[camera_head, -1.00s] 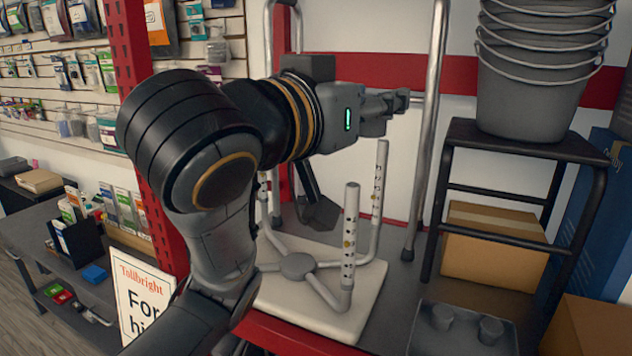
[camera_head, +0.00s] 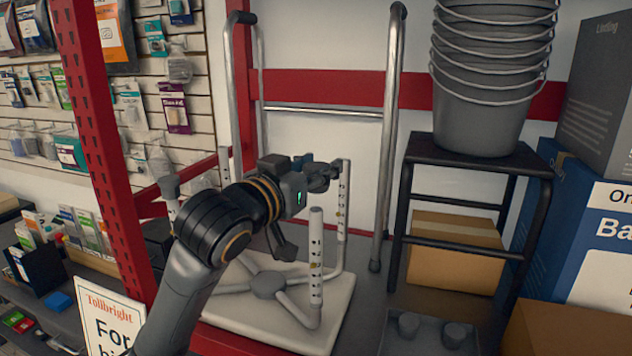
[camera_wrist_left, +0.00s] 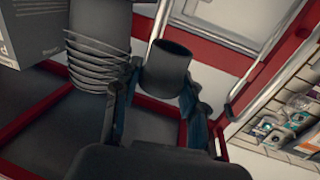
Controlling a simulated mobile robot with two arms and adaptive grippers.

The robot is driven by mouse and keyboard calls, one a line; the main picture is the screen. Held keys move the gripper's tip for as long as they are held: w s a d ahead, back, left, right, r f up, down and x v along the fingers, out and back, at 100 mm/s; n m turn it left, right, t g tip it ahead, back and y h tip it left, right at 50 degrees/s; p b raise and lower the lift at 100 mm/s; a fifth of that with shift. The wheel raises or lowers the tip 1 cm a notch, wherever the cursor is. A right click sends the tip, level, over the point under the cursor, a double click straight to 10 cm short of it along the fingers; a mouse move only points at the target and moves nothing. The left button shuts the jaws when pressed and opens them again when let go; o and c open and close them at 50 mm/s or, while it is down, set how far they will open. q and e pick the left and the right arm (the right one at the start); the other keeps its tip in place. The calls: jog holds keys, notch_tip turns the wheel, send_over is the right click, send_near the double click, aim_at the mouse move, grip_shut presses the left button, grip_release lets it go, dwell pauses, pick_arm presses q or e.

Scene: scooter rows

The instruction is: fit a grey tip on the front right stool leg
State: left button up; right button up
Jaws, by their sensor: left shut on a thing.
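The stool (camera_head: 267,285) lies upside down on a pale board, legs pointing up. Its front right leg (camera_head: 316,262) is a bare white tube with a column of holes. The back right leg (camera_head: 342,215) also looks bare. A grey tip (camera_head: 170,186) caps a leg at the left. My left gripper (camera_head: 325,177) is shut on a grey tip (camera_wrist_left: 168,66), a hollow cup whose round opening shows in the left wrist view. In the head view it is above and behind the front right leg's top, close to the back right leg. My right gripper is not in view.
A dark tray (camera_head: 437,348) with two grey tips stands at the front right. A black step stool (camera_head: 473,146) carries grey buckets (camera_head: 485,85), with a cardboard box (camera_head: 455,262) beneath. A metal rail frame (camera_head: 389,130) stands behind. A red post (camera_head: 103,140) rises at left.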

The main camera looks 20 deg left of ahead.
aim_at(316, 209)
pick_arm(q)
jog(key=f, duration=0.3)
jog(key=shift+w+a+f, duration=0.15)
jog(key=shift+w+f, duration=0.1)
jog(key=shift+f, duration=0.1)
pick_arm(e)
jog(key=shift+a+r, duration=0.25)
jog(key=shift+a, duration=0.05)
pick_arm(q)
jog(key=shift+f, duration=0.6)
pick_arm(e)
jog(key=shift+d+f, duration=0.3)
pick_arm(q)
jog(key=o, duration=1)
jog(key=shift+o, duration=0.2)
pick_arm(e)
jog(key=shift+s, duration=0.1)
pick_arm(q)
jog(key=shift+r, duration=0.1)
